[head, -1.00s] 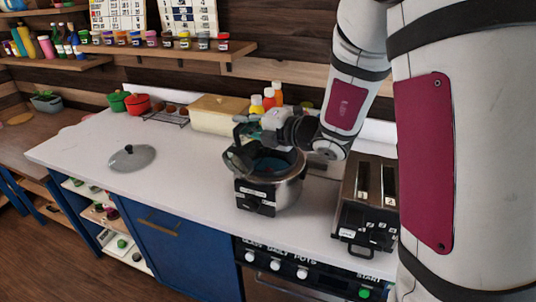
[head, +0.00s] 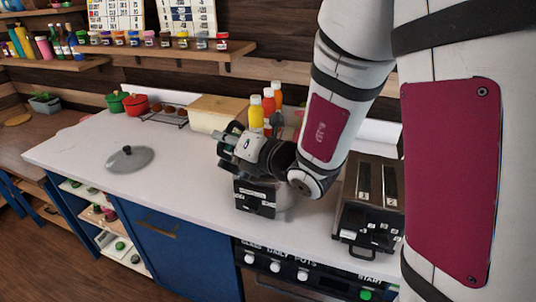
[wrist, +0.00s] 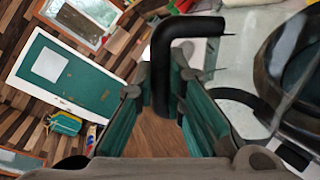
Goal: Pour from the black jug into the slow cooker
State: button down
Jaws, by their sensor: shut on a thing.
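The slow cooker (head: 256,197), silver with a black front panel, stands on the counter, its top mostly hidden by my arm in the head view. In the wrist view a dark round vessel at the right edge looks like the slow cooker (wrist: 300,70). My gripper (head: 228,142) is above the cooker's left side. In the wrist view my gripper (wrist: 160,88) is shut on the black jug's handle (wrist: 162,72), a black bent bar between the fingers. The jug's body is hard to make out, and I cannot tell its tilt or contents.
A grey lid (head: 130,158) lies on the counter (head: 175,185) to the left, with bare counter between. A toaster (head: 370,200) stands close on the right. Bottles (head: 268,105) and a cream bin (head: 215,113) stand behind. Red (head: 135,103) and green pots sit farther left.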

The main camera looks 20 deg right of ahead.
jog(key=shift+s+a+f+n, duration=0.15)
jog(key=shift+s+a+n, duration=0.3)
jog(key=shift+n, duration=0.15)
jog(key=shift+s+a+f+n+p, duration=0.15)
jog(key=shift+s+a+n+p, duration=0.4)
jog(key=shift+p, duration=0.25)
jog(key=a+f+n+p, duration=0.1)
jog(key=s+a+f+n+t+p, duration=0.1)
jog(key=n+p, duration=0.1)
jog(key=s+a+f+n+p, duration=0.1)
jog(key=p, duration=0.1)
jog(key=shift+s+f+t, duration=0.1)
jog(key=shift+f+t, duration=0.2)
jog(key=shift+f, duration=0.05)
jog(key=shift+n+p, duration=0.25)
jog(key=shift+p, duration=0.1)
jog(key=f, duration=0.1)
jog(key=f+n+p, duration=0.1)
jog(key=f+n, duration=0.1)
jog(key=shift+s+a+p, duration=0.3)
jog(key=shift+p, duration=0.05)
